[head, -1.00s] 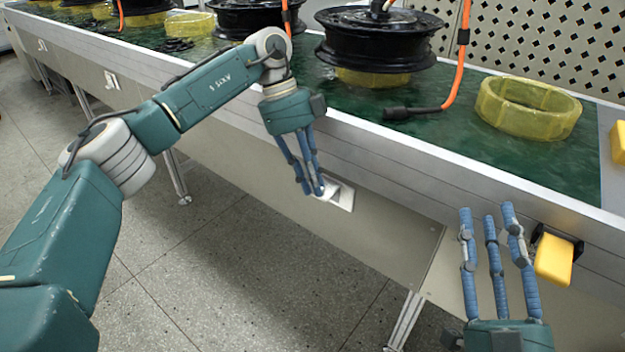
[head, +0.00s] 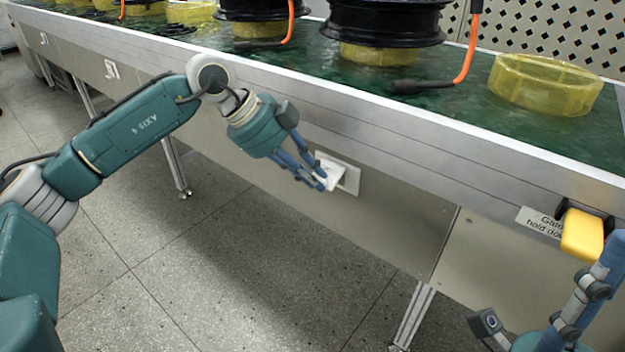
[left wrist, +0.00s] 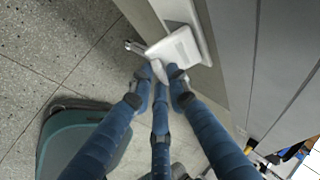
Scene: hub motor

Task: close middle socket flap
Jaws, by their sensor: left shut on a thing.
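A white socket flap (head: 331,172) stands open, tilted out from its socket plate (head: 351,180) on the side panel of the bench. My left gripper (head: 322,183) has its blue fingers closed on the flap's outer edge. In the left wrist view the fingertips (left wrist: 160,72) meet the edge of the flap (left wrist: 180,46), with the plate (left wrist: 190,12) behind it. My right gripper (head: 606,262) is partly cut off at the lower right, and its fingers overlap, so its opening is unclear.
Two more sockets (head: 111,69) (head: 43,38) sit farther left along the bench. A yellow box (head: 582,235) in a black holder is mounted on the right of the panel, near my right gripper. Black wheel rims (head: 386,22) and yellow rings (head: 545,85) stand on the green bench top.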

